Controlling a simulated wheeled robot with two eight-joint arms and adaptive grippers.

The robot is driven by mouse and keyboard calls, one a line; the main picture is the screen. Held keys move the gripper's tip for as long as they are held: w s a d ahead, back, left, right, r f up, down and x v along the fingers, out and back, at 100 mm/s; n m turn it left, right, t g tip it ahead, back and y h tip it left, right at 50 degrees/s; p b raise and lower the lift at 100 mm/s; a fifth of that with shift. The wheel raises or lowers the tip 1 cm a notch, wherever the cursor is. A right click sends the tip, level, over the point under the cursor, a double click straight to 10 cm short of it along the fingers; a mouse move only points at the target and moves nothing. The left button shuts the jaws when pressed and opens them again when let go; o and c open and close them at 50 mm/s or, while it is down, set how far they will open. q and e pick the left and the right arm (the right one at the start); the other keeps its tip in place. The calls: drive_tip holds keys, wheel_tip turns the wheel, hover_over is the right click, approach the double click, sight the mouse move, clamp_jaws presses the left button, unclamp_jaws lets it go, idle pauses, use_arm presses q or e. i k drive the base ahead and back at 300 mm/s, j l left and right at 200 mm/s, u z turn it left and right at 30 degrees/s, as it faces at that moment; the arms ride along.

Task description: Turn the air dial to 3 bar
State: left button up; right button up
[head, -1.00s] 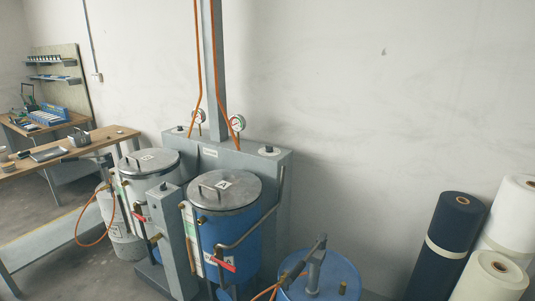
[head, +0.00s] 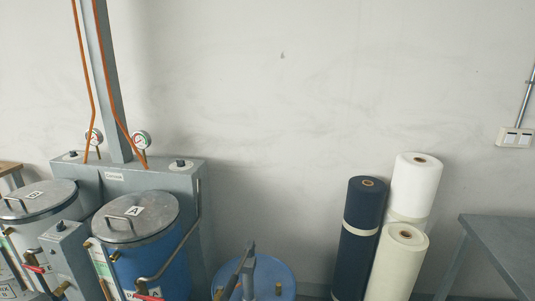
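Two round air gauges stand on top of the grey machine cabinet (head: 150,178) by the wall. The left gauge (head: 94,137) is above the lidded tank B (head: 38,200), and the right gauge (head: 141,140) is above the blue tank A (head: 137,218). Dark knobs sit on the cabinet top, one at the left (head: 73,155) and one at the right (head: 180,164). Which of these is the air dial I cannot tell. The gauge needles are too small to read. Neither of my grippers is in view.
A blue drum (head: 270,276) stands at the bottom centre. A navy roll (head: 362,235) and two white rolls (head: 411,190) stand against the wall. A grey table (head: 505,245) is at the right. A wall socket (head: 514,137) is above it. Orange hoses (head: 118,115) run down to the cabinet.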

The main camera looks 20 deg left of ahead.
sight(181, 163)
drive_tip(key=j+z, duration=0.1)
drive_tip(key=z, duration=1.25)
drive_tip(key=k+j+z, duration=0.35)
drive_tip(key=k+j, duration=0.3)
drive_tip(key=i+j, duration=0.05)
drive_tip(key=j, duration=0.1)
